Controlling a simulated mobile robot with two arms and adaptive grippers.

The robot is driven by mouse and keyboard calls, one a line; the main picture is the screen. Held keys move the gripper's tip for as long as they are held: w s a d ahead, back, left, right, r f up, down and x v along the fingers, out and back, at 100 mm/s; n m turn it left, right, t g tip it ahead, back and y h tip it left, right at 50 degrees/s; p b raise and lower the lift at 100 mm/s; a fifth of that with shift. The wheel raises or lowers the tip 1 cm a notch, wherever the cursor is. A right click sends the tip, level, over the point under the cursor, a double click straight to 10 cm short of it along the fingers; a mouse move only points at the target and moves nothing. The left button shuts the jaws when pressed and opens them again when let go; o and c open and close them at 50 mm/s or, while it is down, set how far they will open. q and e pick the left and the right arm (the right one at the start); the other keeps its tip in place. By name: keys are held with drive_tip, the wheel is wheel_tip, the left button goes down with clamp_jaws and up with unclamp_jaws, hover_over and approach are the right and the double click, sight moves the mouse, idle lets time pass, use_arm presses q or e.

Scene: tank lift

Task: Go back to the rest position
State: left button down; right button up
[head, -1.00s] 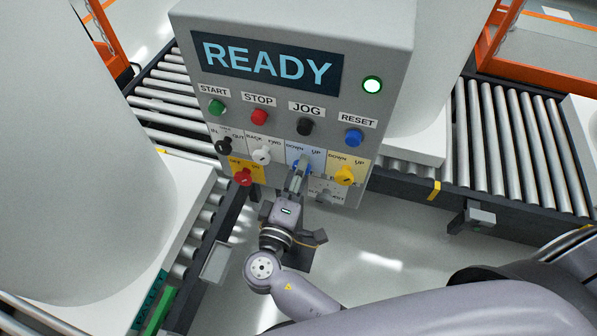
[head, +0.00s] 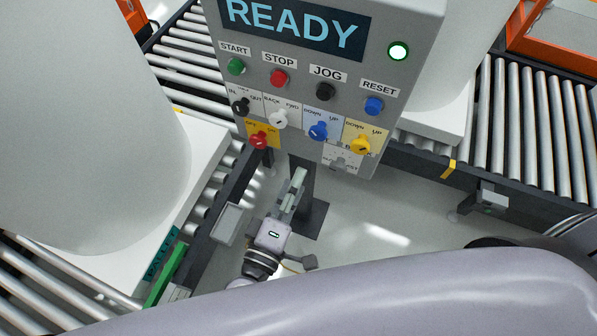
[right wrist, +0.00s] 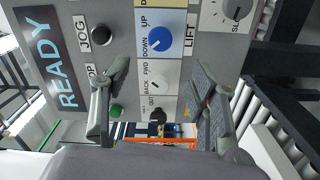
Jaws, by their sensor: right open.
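My right gripper (head: 291,193) hangs below the control panel (head: 295,100) in the head view, apart from it and empty. In the right wrist view its two fingers (right wrist: 160,95) stand wide apart, with the panel beyond them. The blue DOWN/UP knob (head: 319,131) is in plain view with nothing on it; it also shows in the right wrist view (right wrist: 160,40). My left gripper is not in view.
The panel display (head: 295,27) reads READY and a round lamp (head: 398,51) beside it is lit. Roller conveyors run at left (head: 60,275) and right (head: 510,125). A large white tank (head: 85,130) stands at left on a pallet (head: 205,150). Open floor lies below the panel.

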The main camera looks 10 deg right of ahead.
idle(0.5)
drive_tip(key=s+d+f+n+g+y, duration=0.2)
drive_tip(key=s+f+g+y, duration=0.15)
drive_tip(key=f, duration=1.25)
drive_tip(key=s+d+f+n+g+y, duration=0.2)
drive_tip(key=d+f+g, duration=0.15)
drive_tip(key=f, duration=1.25)
drive_tip(key=s+d+f+m+g+y, duration=0.2)
drive_tip(key=s+d+f+m, duration=0.3)
drive_tip(key=s+f, duration=0.4)
drive_tip(key=s+d+f+m+g+y, duration=0.2)
drive_tip(key=s+d+f+m+g, duration=0.3)
drive_tip(key=s, duration=0.7)
wheel_tip(320, 180, down, 5)
drive_tip(key=shift+d+r, duration=0.2)
drive_tip(key=shift+d, duration=0.9)
drive_tip(key=shift+y, duration=0.25)
